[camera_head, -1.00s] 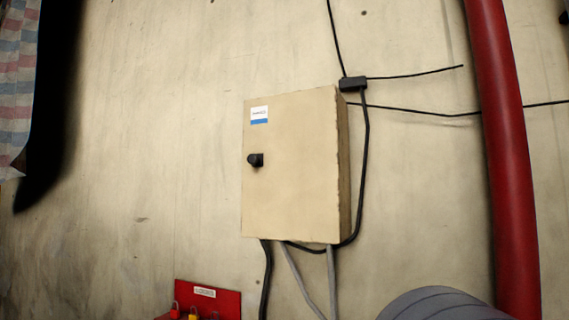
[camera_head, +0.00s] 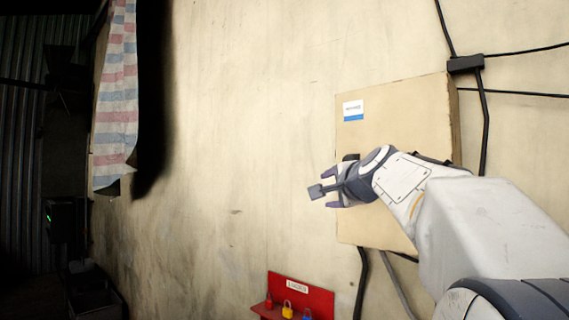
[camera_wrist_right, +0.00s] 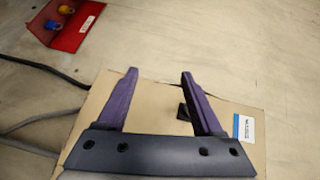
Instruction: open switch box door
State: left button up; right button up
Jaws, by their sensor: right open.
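The switch box (camera_head: 395,100) is a beige box on the wall, right of centre in the head view, with its door shut. A white and blue label (camera_head: 353,110) is at its upper left. Its black knob (camera_head: 351,157) is mostly hidden behind my right gripper (camera_head: 328,189) in the head view. In the right wrist view the box door (camera_wrist_right: 154,112) lies beyond the purple fingers, and the dark knob (camera_wrist_right: 183,112) shows beside the right-hand finger. My right gripper (camera_wrist_right: 160,72) is open, with nothing visible between its fingers. My left gripper is not in view.
A red rack (camera_head: 316,297) with several small padlocks is on the wall below left of the box. Black cables (camera_head: 485,120) run along the box's right side. A striped cloth (camera_head: 116,100) hangs at the left. The wall between is bare.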

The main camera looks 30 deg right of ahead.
jog(key=s+d+r+m+h, duration=0.3)
jog(key=d+r, duration=0.3)
jog(key=r, duration=0.1)
jog(key=shift+t, duration=0.4)
jog(key=p+x, duration=0.5)
jog(key=x, duration=0.5)
jog(key=shift+d, duration=0.2)
grip_shut()
